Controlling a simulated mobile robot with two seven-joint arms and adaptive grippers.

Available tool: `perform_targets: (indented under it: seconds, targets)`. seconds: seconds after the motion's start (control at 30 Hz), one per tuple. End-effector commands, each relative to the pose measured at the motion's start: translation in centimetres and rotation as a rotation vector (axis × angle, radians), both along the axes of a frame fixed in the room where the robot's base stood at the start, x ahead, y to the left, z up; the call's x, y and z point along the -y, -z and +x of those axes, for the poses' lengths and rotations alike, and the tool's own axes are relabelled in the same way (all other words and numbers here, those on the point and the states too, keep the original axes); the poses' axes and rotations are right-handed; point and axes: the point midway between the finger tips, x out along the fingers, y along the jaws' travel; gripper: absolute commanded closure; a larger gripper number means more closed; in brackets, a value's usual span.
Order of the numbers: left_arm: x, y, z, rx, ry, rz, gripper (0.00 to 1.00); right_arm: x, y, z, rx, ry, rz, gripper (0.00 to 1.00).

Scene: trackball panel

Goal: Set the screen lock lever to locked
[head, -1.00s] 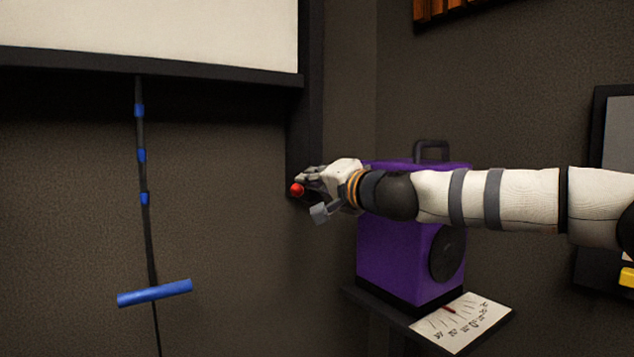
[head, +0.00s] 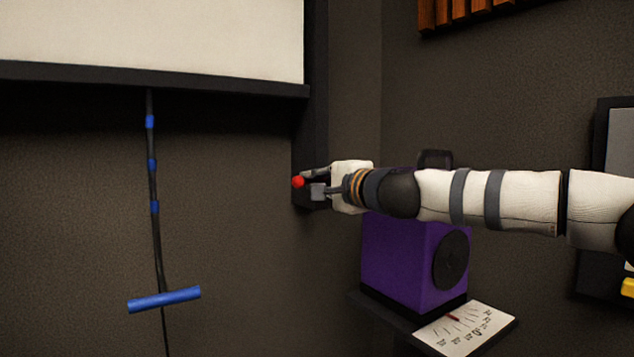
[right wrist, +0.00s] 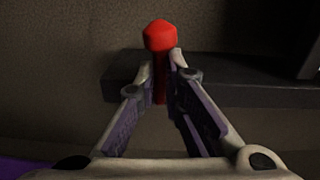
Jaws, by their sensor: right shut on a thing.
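The screen lock lever shows as a red knob (head: 298,182) at the lower end of the dark upright frame beside the screen. In the right wrist view the red knob (right wrist: 160,36) sits on a thin red stem just past my fingertips. My right gripper (head: 318,182) reaches in from the right at the lever. In the right wrist view the fingertips of the right gripper (right wrist: 162,68) close on the stem below the knob. The fingers hide part of the stem. No lock markings can be read. My left gripper is not in view.
The white screen (head: 150,40) hangs at upper left, with a dark cord and a blue handle bar (head: 164,299) below it. A purple box (head: 410,262) stands on a shelf under my right arm, beside a marked dial card (head: 466,327). Bare wall lies between cord and lever.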

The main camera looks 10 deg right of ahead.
Motion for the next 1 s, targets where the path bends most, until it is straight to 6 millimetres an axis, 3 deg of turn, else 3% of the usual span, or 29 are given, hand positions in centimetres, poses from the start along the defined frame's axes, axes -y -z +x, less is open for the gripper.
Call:
perform_targets:
  seconds: [0.33, 0.4, 0.47, 0.77, 0.87, 1.0]
  targets:
    - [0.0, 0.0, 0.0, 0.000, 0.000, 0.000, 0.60, -0.1, 0.1, 0.0, -0.003, -0.003, 0.006, 1.00]
    - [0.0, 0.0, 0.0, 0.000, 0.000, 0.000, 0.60, -0.1, 0.0, 0.0, -0.003, -0.003, 0.005, 0.80]
    - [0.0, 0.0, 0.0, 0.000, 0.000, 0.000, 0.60, -0.1, 0.0, 0.0, -0.003, -0.002, 0.005, 0.70]
    - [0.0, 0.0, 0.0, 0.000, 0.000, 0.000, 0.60, 0.1, 0.0, -0.2, -0.001, 0.000, 0.004, 0.70]
    - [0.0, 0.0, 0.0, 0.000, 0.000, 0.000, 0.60, 0.6, -0.1, -1.3, -0.001, 0.000, 0.004, 0.70]
    - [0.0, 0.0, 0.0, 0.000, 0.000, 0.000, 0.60, 1.8, -0.3, -4.6, 0.000, 0.000, 0.005, 0.70]
